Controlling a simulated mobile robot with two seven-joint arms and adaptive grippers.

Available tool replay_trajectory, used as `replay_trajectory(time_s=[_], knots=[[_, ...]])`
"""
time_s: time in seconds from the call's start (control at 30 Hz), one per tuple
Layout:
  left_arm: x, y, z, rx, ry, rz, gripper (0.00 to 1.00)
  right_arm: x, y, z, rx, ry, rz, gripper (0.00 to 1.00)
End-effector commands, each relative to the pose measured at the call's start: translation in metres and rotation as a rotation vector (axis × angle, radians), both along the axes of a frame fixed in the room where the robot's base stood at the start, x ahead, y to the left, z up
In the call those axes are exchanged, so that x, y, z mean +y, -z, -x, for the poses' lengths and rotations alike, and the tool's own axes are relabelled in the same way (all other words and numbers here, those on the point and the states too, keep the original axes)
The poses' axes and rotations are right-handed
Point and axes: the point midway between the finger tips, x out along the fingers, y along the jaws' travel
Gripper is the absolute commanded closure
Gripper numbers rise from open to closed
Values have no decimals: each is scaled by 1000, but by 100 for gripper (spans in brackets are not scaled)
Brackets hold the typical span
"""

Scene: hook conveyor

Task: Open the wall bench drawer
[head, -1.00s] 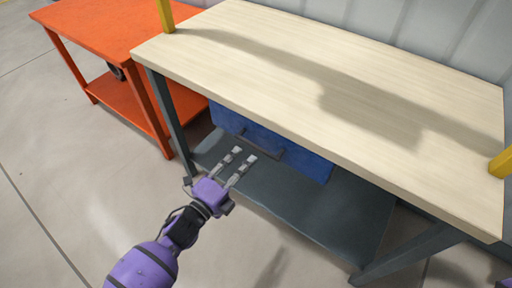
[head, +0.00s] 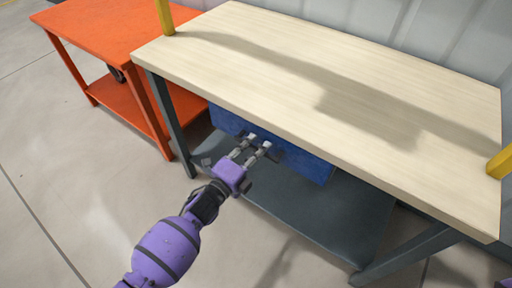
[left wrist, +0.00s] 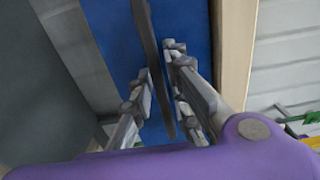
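The wall bench (head: 330,80) has a pale wood top and a dark grey frame. Its blue drawer (head: 312,168) hangs under the front edge and looks shut; it fills the middle of the left wrist view (left wrist: 190,25). A dark bar handle (left wrist: 150,40) runs across the drawer front. My left gripper (head: 258,142) is at the handle, in front of the drawer. In the left wrist view its fingers (left wrist: 160,80) stand apart, one on each side of the bar, with a small gap showing. My right gripper is not in view.
A dark grey lower shelf (head: 320,215) lies below the drawer. An orange table (head: 100,35) stands to the left. Yellow posts (head: 165,17) rise at the bench top's ends. The concrete floor (head: 70,190) in front is clear.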

Motion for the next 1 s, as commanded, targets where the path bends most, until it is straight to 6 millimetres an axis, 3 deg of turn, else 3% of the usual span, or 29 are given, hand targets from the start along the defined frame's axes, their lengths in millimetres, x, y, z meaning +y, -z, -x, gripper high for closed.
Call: replay_trajectory(time_s=[0.1, 0.47, 0.63, 0.77, 1.0], knots=[[0, 0, 0, 0, 0, 0, 100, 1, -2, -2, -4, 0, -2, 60], [1, 0, 1, 1, -1, -1, 100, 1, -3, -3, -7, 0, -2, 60], [9, 0, 11, 1, -1, -1, 100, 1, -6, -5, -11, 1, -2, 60], [24, -1, 31, 2, -3, -3, 100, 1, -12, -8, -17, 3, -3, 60], [68, -1, 91, 3, -3, -3, 100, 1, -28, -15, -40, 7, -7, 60]])
